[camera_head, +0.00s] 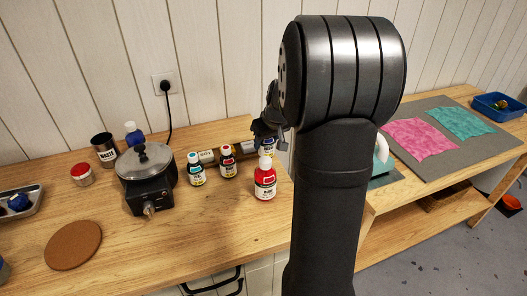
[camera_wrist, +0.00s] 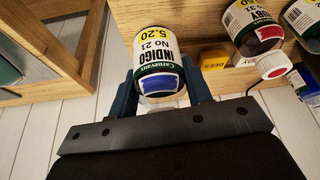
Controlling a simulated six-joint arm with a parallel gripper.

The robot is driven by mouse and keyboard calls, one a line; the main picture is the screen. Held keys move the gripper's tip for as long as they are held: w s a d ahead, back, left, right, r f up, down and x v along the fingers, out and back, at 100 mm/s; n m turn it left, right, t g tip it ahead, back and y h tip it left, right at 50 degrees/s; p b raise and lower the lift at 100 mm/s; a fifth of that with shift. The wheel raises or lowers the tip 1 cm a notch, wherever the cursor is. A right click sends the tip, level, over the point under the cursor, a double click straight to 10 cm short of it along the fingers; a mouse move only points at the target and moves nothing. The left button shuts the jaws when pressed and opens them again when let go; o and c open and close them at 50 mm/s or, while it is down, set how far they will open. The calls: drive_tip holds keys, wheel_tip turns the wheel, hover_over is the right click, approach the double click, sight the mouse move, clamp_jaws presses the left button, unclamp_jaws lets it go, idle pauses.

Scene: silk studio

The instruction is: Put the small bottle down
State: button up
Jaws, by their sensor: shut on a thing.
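A small bottle labelled INDIGO (camera_wrist: 156,45), with a blue patch on its label, sits between the two fingers of my gripper (camera_wrist: 160,88) in the wrist view. My gripper is shut on it. In the head view, my gripper (camera_head: 269,132) is over the right part of the wooden counter, and the bottle (camera_head: 267,146) shows partly below it, just behind a red bottle (camera_head: 265,182). My own arm hides much of the area to the right. I cannot tell whether the held bottle touches the surface below.
Two more small bottles stand left of it, one teal-labelled (camera_head: 196,170) and one red-labelled (camera_head: 228,162). A lidded pot on a heater (camera_head: 147,175) is further left. A round cork mat (camera_head: 73,245) lies at front left. The counter's front middle (camera_head: 195,235) is clear.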

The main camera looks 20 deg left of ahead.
sight(264, 151)
drive_tip(key=shift+a+f, duration=0.4)
drive_tip(key=shift+a, duration=0.1)
drive_tip(key=shift+f, duration=1.9)
drive_tip(key=shift+f, duration=0.2)
drive_tip(key=o, duration=1)
drive_tip(key=shift+o, duration=0.2)
drive_tip(key=shift+r, duration=0.1)
drive_tip(key=v, duration=1.2)
